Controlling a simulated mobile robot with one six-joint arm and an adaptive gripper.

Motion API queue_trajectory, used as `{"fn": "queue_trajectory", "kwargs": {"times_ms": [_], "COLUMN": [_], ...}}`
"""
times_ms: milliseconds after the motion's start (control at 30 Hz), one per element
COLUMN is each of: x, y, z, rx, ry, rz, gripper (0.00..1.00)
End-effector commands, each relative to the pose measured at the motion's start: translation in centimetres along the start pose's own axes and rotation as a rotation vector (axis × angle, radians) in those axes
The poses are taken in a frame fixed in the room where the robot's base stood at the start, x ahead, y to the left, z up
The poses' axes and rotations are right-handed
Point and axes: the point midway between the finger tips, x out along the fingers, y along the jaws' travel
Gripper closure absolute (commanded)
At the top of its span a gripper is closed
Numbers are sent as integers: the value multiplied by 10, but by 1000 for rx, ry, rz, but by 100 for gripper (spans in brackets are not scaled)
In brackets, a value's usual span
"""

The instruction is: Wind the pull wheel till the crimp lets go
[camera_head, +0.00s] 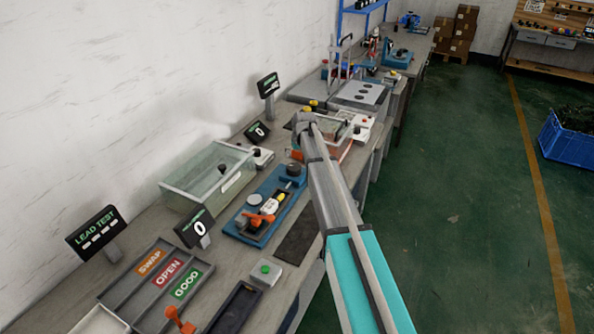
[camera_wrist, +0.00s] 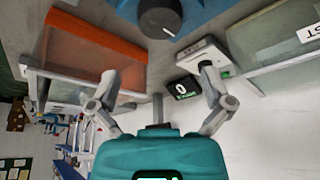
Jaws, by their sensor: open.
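A blue pull fixture (camera_head: 243,232) lies on the bench. A round black wheel (camera_head: 293,170) is at its far end. In the wrist view, a black wheel with a white mark (camera_wrist: 160,17) sits on a blue body at the top edge. An orange lever (camera_head: 256,218) and a small yellow and white part (camera_head: 270,204) are on the fixture; the crimp itself is too small to make out. My gripper (camera_wrist: 157,75) is open, with its fingers spread apart and nothing between them. The wheel lies beyond the fingers, apart from them.
A clear-lidded box (camera_head: 207,172) stands left of the fixture. Nearer are a small display reading 0 (camera_head: 195,229), a sorting tray (camera_head: 150,318) marked SWAP, OPEN and GOOD, and a green button box (camera_head: 265,272). A dark mat (camera_head: 297,236) lies right of the fixture.

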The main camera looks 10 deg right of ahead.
Motion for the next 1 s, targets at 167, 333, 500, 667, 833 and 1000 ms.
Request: {"fn": "queue_trajectory", "kwargs": {"times_ms": [167,333,500,667,833,1000], "x": [19,33,47,60,74,88], "y": [0,0,-1,-1,-1,-2], "z": [1,1,1,1,0,0], "rx": [0,-1,-1,-1,-1,-2], "ry": [0,0,0,0,0,0], "rz": [0,0,0,0,0,0], "gripper": [0,0,0,0,0,0]}}
